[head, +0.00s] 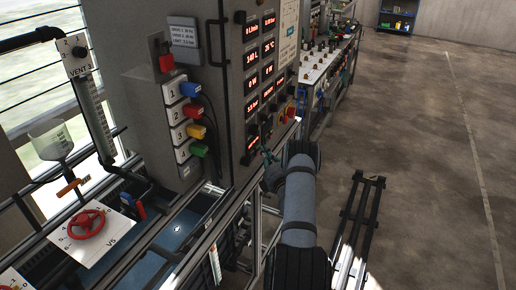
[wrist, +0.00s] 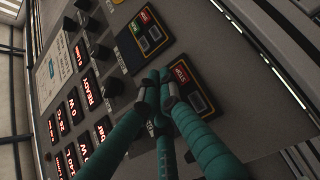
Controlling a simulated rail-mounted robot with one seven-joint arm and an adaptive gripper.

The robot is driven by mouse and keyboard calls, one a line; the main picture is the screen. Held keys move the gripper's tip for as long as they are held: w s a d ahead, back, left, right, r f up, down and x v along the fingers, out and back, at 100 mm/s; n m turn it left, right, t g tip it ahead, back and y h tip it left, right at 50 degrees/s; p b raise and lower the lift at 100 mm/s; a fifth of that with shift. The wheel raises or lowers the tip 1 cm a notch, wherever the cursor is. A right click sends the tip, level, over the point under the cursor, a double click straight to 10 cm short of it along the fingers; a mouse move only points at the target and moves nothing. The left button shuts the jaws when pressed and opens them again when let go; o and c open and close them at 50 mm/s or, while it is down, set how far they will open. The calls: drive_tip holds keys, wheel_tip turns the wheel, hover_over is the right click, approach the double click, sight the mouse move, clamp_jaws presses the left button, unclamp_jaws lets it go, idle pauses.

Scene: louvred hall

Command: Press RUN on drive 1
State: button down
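In the wrist view, which is turned sideways, two black drive panels with yellow borders are on the grey cabinet face. The upper panel (wrist: 137,48) has a green button (wrist: 145,19) and a red button (wrist: 154,33). The lower panel (wrist: 203,88) shows a red STOP button (wrist: 181,73); the spot beside it is behind my fingers. I cannot read which panel is drive 1. My gripper (wrist: 163,82) has teal fingers with their tips together, over the lower panel's edge. Whether they touch it is unclear. In the head view my gripper (head: 267,156) is at the cabinet's lower right edge.
Red displays (wrist: 88,92) and black knobs (wrist: 101,52) sit beside the panels. In the head view, a box with coloured plugs (head: 192,112), a red valve wheel (head: 86,224) and a funnel (head: 52,143) are to the left. The floor to the right is open, apart from a black rail frame (head: 362,212).

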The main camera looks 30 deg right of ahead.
drive_tip(key=shift+w+a, duration=0.2)
drive_tip(key=shift+w, duration=0.15)
idle(0.6)
drive_tip(key=shift+s+d, duration=0.1)
drive_tip(key=shift+s, duration=0.05)
drive_tip(key=shift+s+d, duration=0.25)
drive_tip(key=shift+s, duration=0.3)
drive_tip(key=shift+s+d, duration=0.4)
drive_tip(key=shift+s, duration=0.35)
drive_tip(key=shift+s+d, duration=0.45)
drive_tip(key=shift+s, duration=0.25)
drive_tip(key=shift+s+d, duration=0.4)
drive_tip(key=shift+s, duration=0.35)
drive_tip(key=shift+s+d+p, duration=0.2)
drive_tip(key=shift+s+d, duration=0.3)
drive_tip(key=shift+s, duration=0.35)
drive_tip(key=shift+s+d+p, duration=0.2)
drive_tip(key=shift+s+d, duration=0.25)
drive_tip(key=shift+s, duration=0.4)
